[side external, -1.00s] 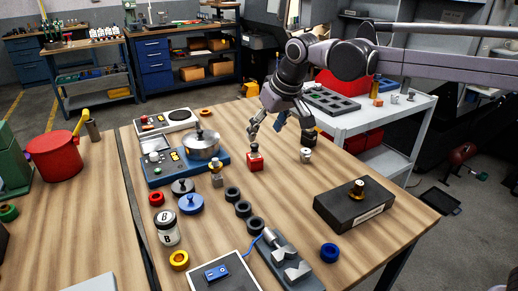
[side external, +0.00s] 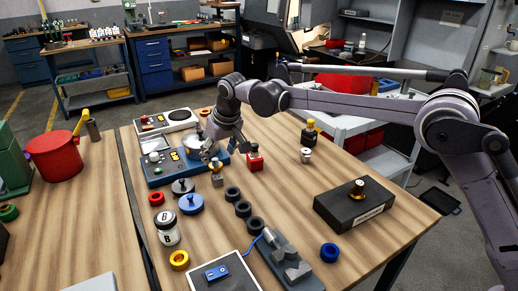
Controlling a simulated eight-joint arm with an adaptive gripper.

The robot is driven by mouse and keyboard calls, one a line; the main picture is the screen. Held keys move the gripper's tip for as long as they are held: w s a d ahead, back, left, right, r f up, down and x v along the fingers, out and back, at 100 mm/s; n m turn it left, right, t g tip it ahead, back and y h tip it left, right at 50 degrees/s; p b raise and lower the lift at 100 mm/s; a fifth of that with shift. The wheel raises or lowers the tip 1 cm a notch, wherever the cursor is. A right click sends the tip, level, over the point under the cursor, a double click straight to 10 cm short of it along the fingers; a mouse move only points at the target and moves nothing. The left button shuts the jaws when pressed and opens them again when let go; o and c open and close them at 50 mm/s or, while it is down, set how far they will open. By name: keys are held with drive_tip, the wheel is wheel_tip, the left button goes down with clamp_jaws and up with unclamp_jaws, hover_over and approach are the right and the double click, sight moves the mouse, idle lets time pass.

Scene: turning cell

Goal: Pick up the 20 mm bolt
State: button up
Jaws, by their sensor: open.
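My gripper (side external: 225,153) is open and points down over the back middle of the wooden table. Its fingers are near a small grey block with a brass-coloured top (side external: 216,174), and one finger comes close to this piece. A red block with a dark top (side external: 254,161) stands just right of the gripper. A short metallic piece (side external: 306,156) stands further right. No piece is clearly recognisable as the 20 mm bolt at this size. The gripper and wrist hide part of the blue scale-like device (side external: 157,178) and its metal bowl.
Dark rings (side external: 238,209), a blue lidded piece (side external: 191,204) and a white jar (side external: 166,228) stand in front of the gripper. A dark block with a brass knob (side external: 350,208) is at right. Bare wood lies between the rings and that block.

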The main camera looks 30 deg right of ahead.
sight(216, 160)
drive_tip(key=shift+x, duration=2.7)
drive_tip(key=shift+a, duration=0.15)
